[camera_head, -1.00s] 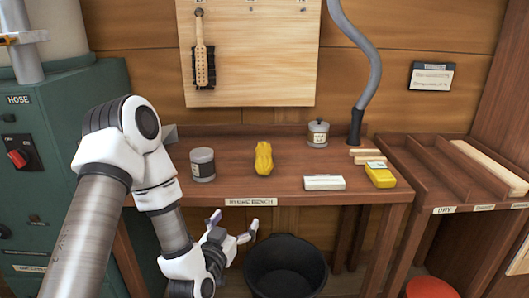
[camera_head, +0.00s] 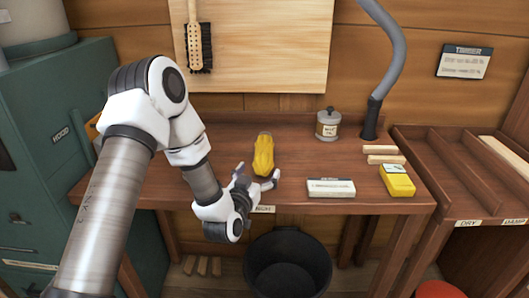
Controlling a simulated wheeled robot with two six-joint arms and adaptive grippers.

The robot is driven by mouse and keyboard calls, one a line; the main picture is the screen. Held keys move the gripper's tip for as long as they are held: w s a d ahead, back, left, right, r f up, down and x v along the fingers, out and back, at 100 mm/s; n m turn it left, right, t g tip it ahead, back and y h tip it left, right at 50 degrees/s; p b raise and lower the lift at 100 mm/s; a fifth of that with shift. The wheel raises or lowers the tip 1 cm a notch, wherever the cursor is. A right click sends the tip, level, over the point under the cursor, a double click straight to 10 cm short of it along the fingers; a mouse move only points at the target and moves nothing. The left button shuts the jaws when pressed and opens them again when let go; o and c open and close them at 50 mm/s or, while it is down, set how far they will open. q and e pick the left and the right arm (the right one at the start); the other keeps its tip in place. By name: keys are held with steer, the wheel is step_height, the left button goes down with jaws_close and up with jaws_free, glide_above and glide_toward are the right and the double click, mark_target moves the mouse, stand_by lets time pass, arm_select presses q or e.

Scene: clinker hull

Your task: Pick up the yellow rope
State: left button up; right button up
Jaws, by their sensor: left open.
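The yellow rope (camera_head: 263,155) is a small bundle lying on the brown wooden bench (camera_head: 340,163), left of the bench's middle. My left gripper (camera_head: 258,176) is open and empty at the bench's front edge, just in front of the rope and slightly to its left. Its fingers point up and right towards the near end of the rope. I cannot tell whether a fingertip touches the rope. My right gripper is not in view.
On the bench are a lidded grey tin (camera_head: 328,126), a white block (camera_head: 331,188), a yellow box (camera_head: 397,180) and wooden strips (camera_head: 383,154). A grey hose (camera_head: 388,60) rises at the back. A black bucket (camera_head: 287,266) stands below. A divided wooden tray (camera_head: 455,180) is at right.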

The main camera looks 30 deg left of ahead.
arm_select(q)
steer(key=shift+w+a, duration=0.15)
steer(key=shift+w, duration=0.35)
steer(key=shift+s, duration=0.1)
steer(key=c, duration=1.5)
steer(key=shift+o, duration=0.2)
